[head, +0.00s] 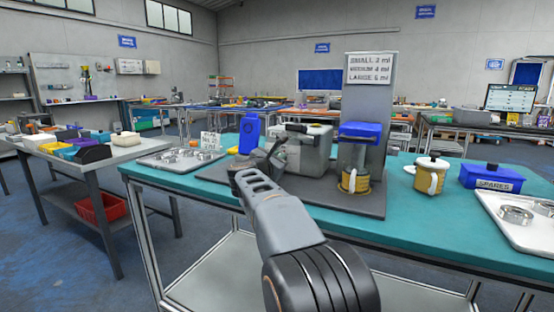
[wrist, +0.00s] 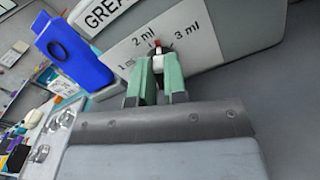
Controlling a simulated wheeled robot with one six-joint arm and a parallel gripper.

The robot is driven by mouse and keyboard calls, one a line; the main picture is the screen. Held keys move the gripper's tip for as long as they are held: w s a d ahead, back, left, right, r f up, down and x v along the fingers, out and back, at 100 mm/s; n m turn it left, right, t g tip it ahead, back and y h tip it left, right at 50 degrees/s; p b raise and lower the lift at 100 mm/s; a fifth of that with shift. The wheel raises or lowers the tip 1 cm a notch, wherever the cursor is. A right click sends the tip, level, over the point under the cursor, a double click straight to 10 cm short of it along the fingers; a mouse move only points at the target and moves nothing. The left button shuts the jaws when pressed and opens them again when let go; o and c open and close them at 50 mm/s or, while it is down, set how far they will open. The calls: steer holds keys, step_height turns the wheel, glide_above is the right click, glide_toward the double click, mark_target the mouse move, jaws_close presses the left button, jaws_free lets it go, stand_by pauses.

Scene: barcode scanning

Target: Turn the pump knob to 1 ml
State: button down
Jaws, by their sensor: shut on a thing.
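The pump is a grey box (head: 312,157) on a dark base on the teal table. In the wrist view its dial face (wrist: 215,38) shows 1, 2 ml and 3 ml marks, with the 1 mark partly covered. My gripper (wrist: 157,66) has its two green fingers shut on the small knob (wrist: 158,49), which shows a white part and a red tip. The red tip lies between the 2 ml and 3 ml marks. In the head view my arm reaches to the pump's left front, and the knob and fingertips cannot be made out.
A blue bottle (head: 249,132) stands left of the pump; it also shows in the wrist view (wrist: 70,52). A yellow mug (head: 430,176), blue SPARES box (head: 492,178) and metal trays (head: 180,157) are farther out.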

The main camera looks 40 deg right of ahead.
steer(key=shift+n, duration=0.3)
steer(key=n+p, duration=0.1)
steer(key=n, duration=0.1)
steer(key=n+p, duration=0.1)
steer(key=n, duration=0.1)
steer(key=shift+w+r, duration=0.15)
steer(key=n+p, duration=0.2)
steer(key=n, duration=0.1)
steer(key=shift+w+a+n, duration=0.15)
steer(key=shift+n, duration=0.15)
steer(key=n+p, duration=0.1)
steer(key=n, duration=0.1)
steer(key=n+p, duration=0.2)
steer(key=n, duration=0.1)
steer(key=shift+w+a, duration=0.1)
steer(key=shift+w, duration=0.1)
steer(key=shift+f+n+p, duration=0.2)
steer(key=shift+n+p, duration=0.15)
steer(key=shift+n, duration=0.4)
steer(key=shift+f+n+p, duration=0.2)
steer(key=shift+n+p, duration=0.15)
steer(key=shift+n, duration=0.4)
steer(key=c, duration=1.2)
jaws_free()
steer(key=shift+o, duration=0.2)
